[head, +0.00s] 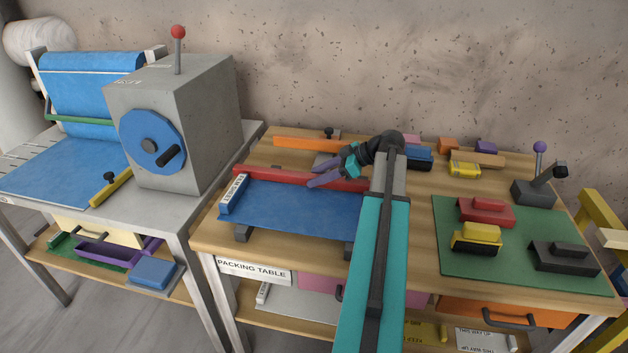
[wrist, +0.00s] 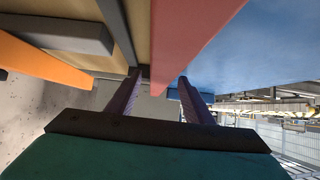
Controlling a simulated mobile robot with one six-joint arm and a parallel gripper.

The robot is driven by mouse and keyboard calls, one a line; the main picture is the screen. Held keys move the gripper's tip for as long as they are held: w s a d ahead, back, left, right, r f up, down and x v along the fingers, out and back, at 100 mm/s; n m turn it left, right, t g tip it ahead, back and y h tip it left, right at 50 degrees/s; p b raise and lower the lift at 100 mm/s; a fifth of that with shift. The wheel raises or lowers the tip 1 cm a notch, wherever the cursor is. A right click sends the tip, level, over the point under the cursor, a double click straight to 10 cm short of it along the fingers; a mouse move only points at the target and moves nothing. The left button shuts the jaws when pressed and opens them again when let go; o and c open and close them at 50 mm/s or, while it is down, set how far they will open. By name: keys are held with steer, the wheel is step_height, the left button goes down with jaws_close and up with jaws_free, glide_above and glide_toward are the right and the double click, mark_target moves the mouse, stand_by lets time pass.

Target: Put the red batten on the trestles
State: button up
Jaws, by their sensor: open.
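The red batten (head: 275,175) lies along the back edge of a blue sheet (head: 290,208) on the packing table. My gripper (head: 316,173) has purple fingers and is open at the batten, around its right part. In the wrist view the red batten (wrist: 192,35) runs between the open fingers (wrist: 160,80), with a finger on either side. I cannot tell whether they touch it. My arm hides the sheet's right end.
An orange batten (head: 300,143) lies behind the red one. A dark grey block (wrist: 60,30) lies between them. A green mat (head: 450,255) at the right carries red, yellow and black blocks. A grey machine (head: 205,110) stands at the left.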

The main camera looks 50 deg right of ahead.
stand_by(0.4)
jaws_close()
steer(key=shift+r, duration=0.15)
step_height(320, 180, up, 10)
steer(key=b, duration=0.1)
stand_by(0.7)
stand_by(0.5)
